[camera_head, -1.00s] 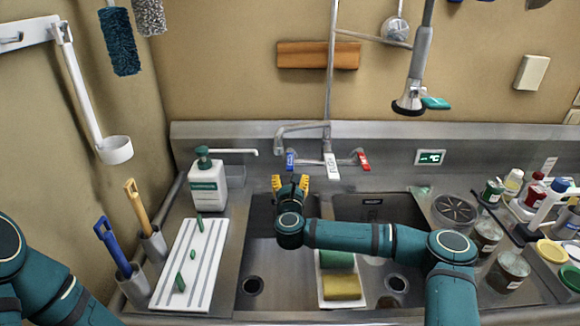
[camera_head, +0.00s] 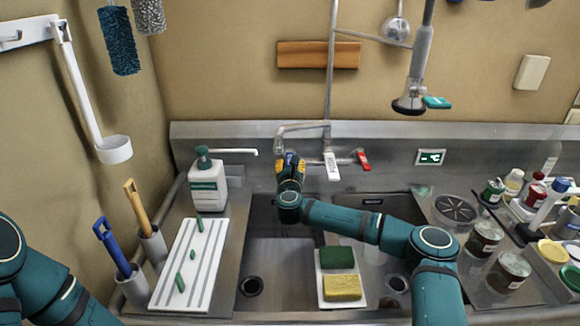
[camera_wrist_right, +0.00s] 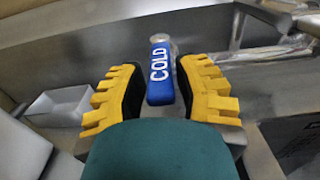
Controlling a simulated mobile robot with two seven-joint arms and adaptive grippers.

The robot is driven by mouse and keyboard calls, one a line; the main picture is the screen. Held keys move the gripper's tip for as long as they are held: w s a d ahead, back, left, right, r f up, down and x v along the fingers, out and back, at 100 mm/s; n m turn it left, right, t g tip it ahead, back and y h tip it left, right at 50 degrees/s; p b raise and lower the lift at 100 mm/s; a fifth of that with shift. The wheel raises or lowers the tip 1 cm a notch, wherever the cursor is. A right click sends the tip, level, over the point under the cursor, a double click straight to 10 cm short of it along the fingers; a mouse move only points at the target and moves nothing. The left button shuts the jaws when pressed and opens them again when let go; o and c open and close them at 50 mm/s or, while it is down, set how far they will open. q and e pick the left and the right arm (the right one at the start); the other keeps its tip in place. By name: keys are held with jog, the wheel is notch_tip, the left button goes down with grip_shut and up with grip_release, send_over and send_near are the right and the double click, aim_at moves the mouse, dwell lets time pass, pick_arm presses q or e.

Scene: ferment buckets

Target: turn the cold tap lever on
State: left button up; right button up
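The cold tap lever (camera_wrist_right: 160,72) is blue with white "COLD" lettering. In the right wrist view it stands between the two yellow-padded fingers of my right gripper (camera_wrist_right: 160,95). The fingers are apart, with a gap visible on each side of the lever. In the head view my right gripper (camera_head: 290,163) is at the left end of the tap, hiding the lever. The red lever (camera_head: 363,160) is at the tap's right end, and a white "PUSH" tag (camera_head: 332,166) hangs between. My left gripper is out of view; only my left arm shows at lower left.
The sink basin (camera_head: 275,262) lies below my right arm. A green sponge (camera_head: 337,257) and a yellow sponge (camera_head: 342,288) lie on a white tray. A soap bottle (camera_head: 208,187) stands left of the tap. A spray hose (camera_head: 412,95) hangs at upper right.

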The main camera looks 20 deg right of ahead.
grip_shut()
jog(key=shift+w+a+r+m+g+h+b, duration=0.1)
jog(key=shift+w+a+m+g+h+b, duration=0.6)
jog(key=shift+m+g+h+b, duration=0.7)
jog(key=shift+w+a+f+m+g+h+b, duration=0.1)
jog(key=shift+w+a+m+g+h+b, duration=0.25)
jog(key=shift+a+m+g+h+b, duration=1.05)
jog(key=shift+w+a+r+m+g+h+b, duration=0.1)
jog(key=shift+w+a+m+g+h+b, duration=0.15)
jog(key=shift+w+m+g+h+b, duration=1.1)
jog(key=shift+s+n+t+h, duration=0.35)
jog(key=shift+s+t+h, duration=0.3)
jog(key=shift+s+t, duration=0.1)
jog(key=o, duration=0.6)
grip_release()
jog(key=shift+d, duration=0.1)
